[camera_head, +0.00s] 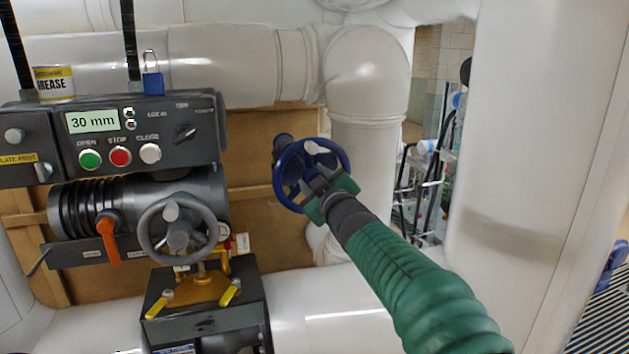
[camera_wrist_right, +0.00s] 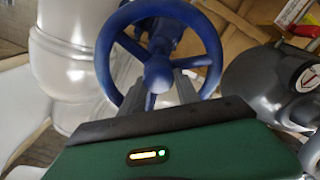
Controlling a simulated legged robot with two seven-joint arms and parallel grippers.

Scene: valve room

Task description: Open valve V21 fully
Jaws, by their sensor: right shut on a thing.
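A blue handwheel (camera_head: 281,182) stands near the middle of the head view, in front of the white pipe elbow. My right gripper (camera_head: 318,188), on a green arm from the lower right, is shut on this wheel. In the right wrist view the blue handwheel (camera_wrist_right: 158,72) fills the top middle, with the two grey fingers reaching to its spokes and lower rim. A grey actuator (camera_head: 140,205) with its own grey handwheel (camera_head: 147,240) stands at the left. No V21 label is readable, so I cannot tell which part bears it. My left gripper is not in view.
The control box (camera_head: 190,110) shows "30 mm" above green, red and white buttons. An orange lever (camera_head: 108,240) and yellow-handled small valves (camera_head: 228,293) are below. A white column (camera_head: 510,150) stands close on the right.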

